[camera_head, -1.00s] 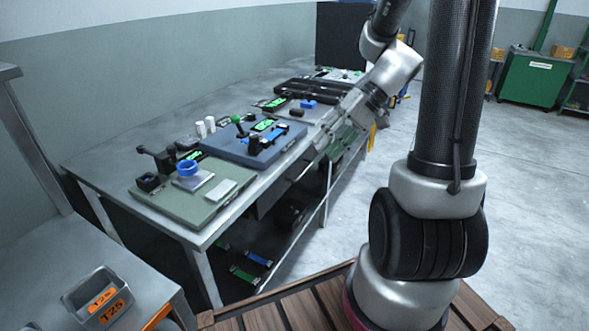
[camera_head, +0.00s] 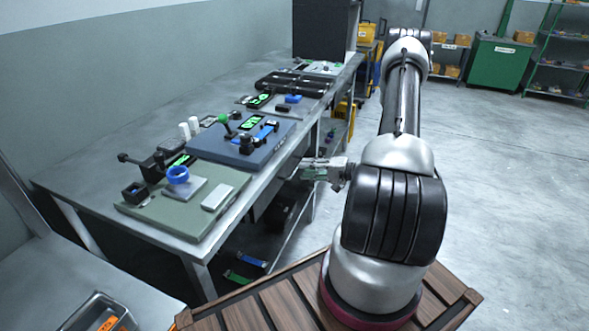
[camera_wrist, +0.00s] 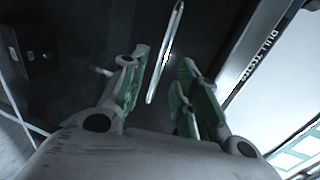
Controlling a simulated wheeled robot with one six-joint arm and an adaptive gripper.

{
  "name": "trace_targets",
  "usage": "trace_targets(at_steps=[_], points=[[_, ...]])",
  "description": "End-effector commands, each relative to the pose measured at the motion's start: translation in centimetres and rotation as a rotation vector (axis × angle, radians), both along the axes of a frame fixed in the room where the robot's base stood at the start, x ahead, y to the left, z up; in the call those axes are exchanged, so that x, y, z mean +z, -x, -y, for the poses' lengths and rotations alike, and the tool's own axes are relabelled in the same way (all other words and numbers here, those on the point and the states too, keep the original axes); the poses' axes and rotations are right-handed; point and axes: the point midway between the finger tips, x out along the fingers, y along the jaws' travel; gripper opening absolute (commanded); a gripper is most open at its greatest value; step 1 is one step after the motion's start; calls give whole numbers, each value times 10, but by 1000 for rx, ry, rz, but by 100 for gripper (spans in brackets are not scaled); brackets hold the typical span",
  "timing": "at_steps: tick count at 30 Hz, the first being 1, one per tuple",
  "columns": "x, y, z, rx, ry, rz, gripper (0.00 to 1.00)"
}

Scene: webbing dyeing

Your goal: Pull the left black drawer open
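The black drawer front (camera_wrist: 212,32) fills the upper middle of the wrist view. Its slim metal bar handle (camera_wrist: 166,55) shows between the two fingers of my gripper (camera_wrist: 163,64). The fingers are open, one on each side of the handle, and apart from it as far as I can see. In the head view my gripper (camera_head: 312,170) is at the bench's right side, just under the top edge. The drawer front is hard to make out there, and I cannot see it standing out from the bench.
The steel workbench (camera_head: 85,185) carries a green mat (camera_head: 160,217), a blue-grey board (camera_head: 220,150) and several tools. A pale edge (camera_wrist: 258,65) with lettering runs beside the drawer front. The concrete floor (camera_head: 480,210) on the right is clear.

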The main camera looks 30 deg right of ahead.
Motion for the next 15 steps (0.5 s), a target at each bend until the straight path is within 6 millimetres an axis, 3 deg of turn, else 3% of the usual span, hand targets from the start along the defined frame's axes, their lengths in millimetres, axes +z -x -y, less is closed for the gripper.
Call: trace_targets(at_steps=[6,15], points=[[-8,-27,-23,4,-1,-2,31],[-10,-38,-30,2,0,-2,31]])
